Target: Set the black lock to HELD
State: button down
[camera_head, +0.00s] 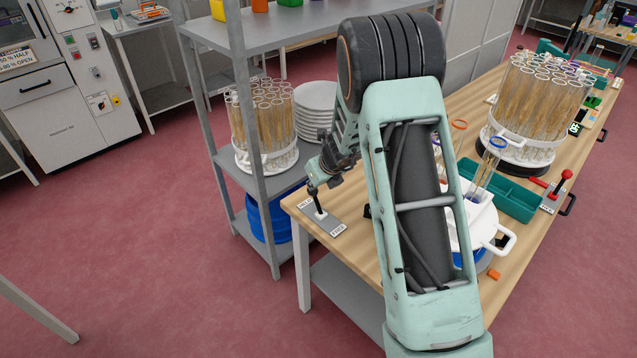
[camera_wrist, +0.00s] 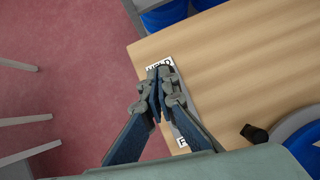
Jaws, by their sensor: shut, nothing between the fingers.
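The black lock (camera_head: 319,206) is a short black lever on a grey plate at the near left corner of the wooden table. Its plate has a HELD label (camera_head: 305,204) at the left end and a FREE label (camera_head: 338,229) at the right end. The lever leans toward HELD. My gripper (camera_head: 314,184) is shut and empty, right at the lever's top; I cannot tell whether they touch. In the wrist view my gripper (camera_wrist: 160,74) covers most of the lever and plate, close to the HELD label (camera_wrist: 158,66).
A grey shelf post (camera_head: 252,130) stands left of the table. Right of my arm are a white-handled vessel (camera_head: 480,222), a teal tray (camera_head: 512,199) and a red-knobbed lever (camera_head: 563,180). A rack of wheat ears (camera_head: 540,105) stands farther back. Bare wood lies around the lock.

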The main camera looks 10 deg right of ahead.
jog(key=shift+w+a+f, duration=0.15)
jog(key=shift+w+a, duration=0.2)
jog(key=shift+w, duration=0.15)
dwell(0.4)
